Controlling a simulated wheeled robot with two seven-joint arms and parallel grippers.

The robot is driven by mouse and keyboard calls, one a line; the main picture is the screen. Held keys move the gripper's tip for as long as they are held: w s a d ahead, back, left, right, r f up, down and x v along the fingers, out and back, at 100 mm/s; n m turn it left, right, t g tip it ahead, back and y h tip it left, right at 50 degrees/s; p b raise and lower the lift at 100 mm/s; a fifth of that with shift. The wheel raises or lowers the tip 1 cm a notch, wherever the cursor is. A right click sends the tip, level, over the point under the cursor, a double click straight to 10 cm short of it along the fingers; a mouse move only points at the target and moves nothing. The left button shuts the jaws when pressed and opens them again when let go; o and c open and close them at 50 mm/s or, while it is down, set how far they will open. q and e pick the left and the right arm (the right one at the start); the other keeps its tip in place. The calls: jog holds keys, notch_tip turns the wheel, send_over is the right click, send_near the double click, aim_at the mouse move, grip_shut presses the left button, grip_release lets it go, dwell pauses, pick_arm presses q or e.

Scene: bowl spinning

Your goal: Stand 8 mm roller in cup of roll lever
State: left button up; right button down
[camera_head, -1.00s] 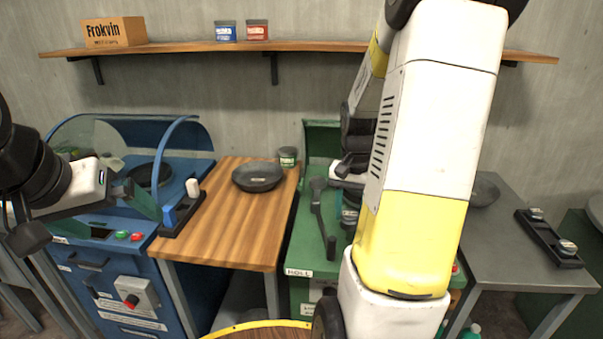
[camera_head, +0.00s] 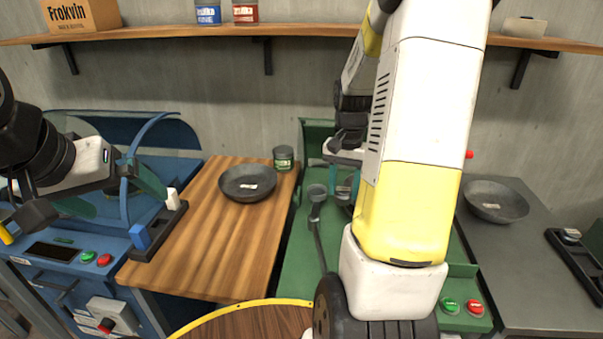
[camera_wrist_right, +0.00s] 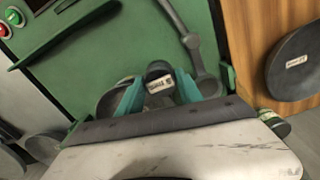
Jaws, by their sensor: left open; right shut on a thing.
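The roll lever (camera_head: 319,225) rises from the green machine in the head view, with a round cup (camera_head: 317,192) at its upper end. In the right wrist view the lever (camera_wrist_right: 184,35) ends in its cup (camera_wrist_right: 208,86). My right gripper (camera_wrist_right: 158,92) is shut on a dark roller with a white label (camera_wrist_right: 160,82). The roller is beside the cup in that view, apart from it in the picture; their height difference is unclear. In the head view my right arm partly hides this gripper. My left gripper (camera_head: 118,190) is open and empty over the blue machine.
A dark bowl (camera_head: 248,183) and a green tin (camera_head: 283,157) stand on the wooden table. Another bowl (camera_head: 496,201) lies on the grey table, beside a black rack (camera_head: 575,258). A rack with blue and white pieces (camera_head: 160,232) is by the blue machine. Green and red buttons (camera_head: 461,306) are at the machine's front.

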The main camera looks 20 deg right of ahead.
jog(key=w+a, duration=0.1)
jog(key=w, duration=0.7)
jog(key=w+a+f, duration=0.1)
jog(key=w, duration=0.2)
jog(key=shift+w+a, duration=0.35)
jog(key=shift+w, duration=0.05)
jog(key=shift+f, duration=1.8)
jog(key=shift+f, duration=0.1)
jog(key=c, duration=0.8)
grip_release()
